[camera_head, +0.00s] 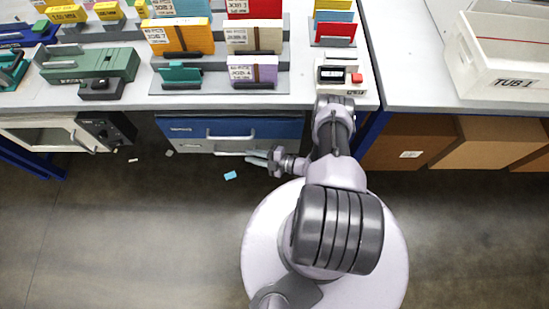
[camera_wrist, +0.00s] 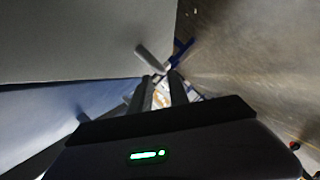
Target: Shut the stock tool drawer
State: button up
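Under the left bench is a drawer unit with a blue front (camera_head: 270,129) that bears a small, unreadable label and a silver bar handle (camera_head: 230,136). Below it is a grey front (camera_head: 190,146) with its own bar handle (camera_head: 228,153). I cannot read which one is the stock tool drawer, nor tell how far either stands out. My gripper (camera_head: 252,157) is low at the right part of the grey front, by that handle's right end. In the wrist view its fingers (camera_wrist: 162,92) are slightly apart with nothing visible between them. Grey and blue faces fill the left side there.
A light blue scrap (camera_head: 230,175) and small bits lie on the floor before the drawers. The bench top holds racks of cards. Floor at front left is clear.

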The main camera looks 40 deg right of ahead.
jog(key=p+v, duration=0.1)
jog(key=v, duration=0.9)
jog(key=shift+p, duration=0.3)
jog(key=shift+s+a, duration=0.1)
jog(key=shift+s, duration=0.05)
